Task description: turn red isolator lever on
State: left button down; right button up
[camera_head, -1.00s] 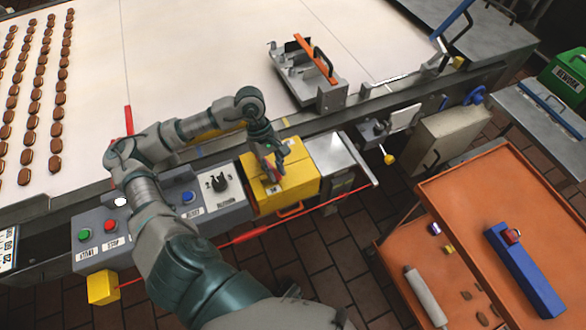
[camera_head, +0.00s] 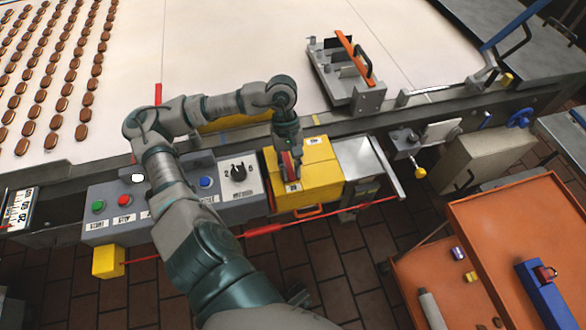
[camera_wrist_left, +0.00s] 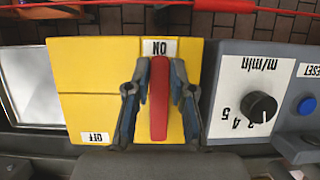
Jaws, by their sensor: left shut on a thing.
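The red isolator lever (camera_wrist_left: 158,100) stands on the front of a yellow box (camera_head: 318,160). In the left wrist view it lies along the picture's vertical, its upper end just below the ON label (camera_wrist_left: 160,47). The OFF label (camera_wrist_left: 95,138) is at the lower left of the box face. My left gripper (camera_head: 290,160) reaches down over the box. In the wrist view its two fingers (camera_wrist_left: 158,105) are on both sides of the lever, shut on it. The lever's pivot is hidden by the gripper. My right gripper is not in view.
A grey panel (camera_head: 215,212) with a black dial (camera_wrist_left: 258,106) and a blue button (camera_head: 206,182) adjoins the box. A red cord (camera_head: 265,229) runs in front. The conveyor (camera_head: 240,50) lies behind; an orange cart (camera_head: 510,225) stands at right.

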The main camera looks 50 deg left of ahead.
aim_at(288, 161)
pick_arm(q)
jog(key=shift+a, duration=0.1)
jog(key=c, duration=1.2)
grip_release()
jog(key=shift+w, duration=0.1)
jog(key=shift+o, duration=1)
jog(key=shift+a, duration=0.15)
jog(key=shift+a+f, duration=0.15)
jog(key=shift+a, duration=0.05)
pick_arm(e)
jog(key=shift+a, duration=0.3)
pick_arm(q)
jog(key=shift+r, duration=0.25)
jog(key=v, duration=1.1)
jog(key=shift+w+a+r, duration=0.15)
jog(key=shift+a, duration=0.05)
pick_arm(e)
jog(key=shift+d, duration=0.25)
